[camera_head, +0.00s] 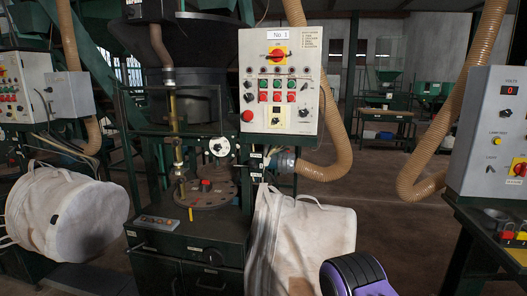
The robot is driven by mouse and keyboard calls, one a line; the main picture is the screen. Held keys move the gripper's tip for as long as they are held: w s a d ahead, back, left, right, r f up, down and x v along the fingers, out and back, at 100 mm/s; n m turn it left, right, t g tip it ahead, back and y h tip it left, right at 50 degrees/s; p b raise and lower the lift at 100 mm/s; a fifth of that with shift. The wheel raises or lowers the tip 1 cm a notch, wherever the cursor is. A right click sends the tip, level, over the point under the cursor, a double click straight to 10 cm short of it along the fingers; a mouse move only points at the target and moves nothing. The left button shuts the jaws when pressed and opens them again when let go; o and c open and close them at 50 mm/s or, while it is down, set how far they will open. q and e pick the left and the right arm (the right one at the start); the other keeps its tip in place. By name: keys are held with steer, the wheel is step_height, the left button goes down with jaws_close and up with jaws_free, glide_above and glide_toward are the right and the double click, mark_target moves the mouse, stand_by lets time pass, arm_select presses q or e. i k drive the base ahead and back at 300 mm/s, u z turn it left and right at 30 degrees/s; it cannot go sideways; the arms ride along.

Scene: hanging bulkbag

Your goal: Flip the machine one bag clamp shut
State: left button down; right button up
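Machine one (205,232) is the dark green machine in the middle, with a cream control panel (280,85) labelled "No 1". A whitish bag (305,238) hangs at its right side, below a grey-blue spout fitting (282,161). Small metal parts sit around the spout and bag top, but I cannot clearly make out the bag clamp or tell whether it is open or shut. A purple and black part of my arm shows at the bottom, in front of the bag's lower right. No fingers of either gripper are in view.
A second whitish bag (68,212) hangs at the left below another panel (22,92). A tan corrugated hose (338,130) curves down beside the panel. A grey control box (490,130) stands on a dark table at the right. Floor between the bag and that table is clear.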

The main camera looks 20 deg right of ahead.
mark_target(252, 164)
steer(key=z, duration=0.55)
steer(key=i, duration=0.8)
steer(key=z, duration=0.4)
